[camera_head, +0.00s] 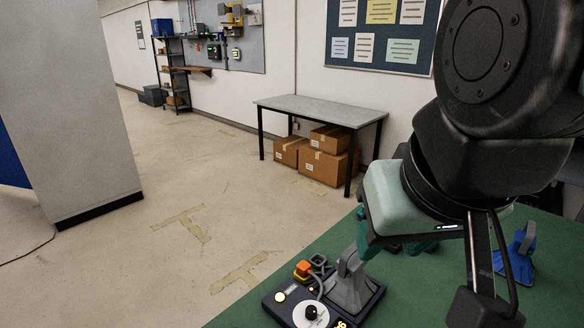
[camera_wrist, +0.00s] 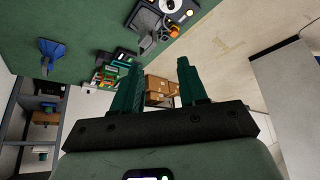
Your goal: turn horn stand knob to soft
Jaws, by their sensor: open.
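A dark panel (camera_head: 283,308) on the green table carries a grey horn stand (camera_head: 351,287), a white round dial with a black knob (camera_head: 311,312), an orange button block and small lit displays. The panel is partly cut off by the frame's bottom edge. The dial's setting marks are too small to read. In the wrist view the knob (camera_wrist: 166,4) is at the top edge, with the grey horn stand (camera_wrist: 147,24) beside it. My gripper (camera_wrist: 158,66) is open and empty, its teal fingers apart and clear of the knob, above and behind the panel in the head view.
A blue horn-shaped piece (camera_head: 517,255) stands on the green table (camera_head: 420,296) at the right; it also shows in the wrist view (camera_wrist: 56,55). Several small dark and coloured items lie near the fingers in the wrist view. A grey side table (camera_head: 318,108) with cardboard boxes stands beyond.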

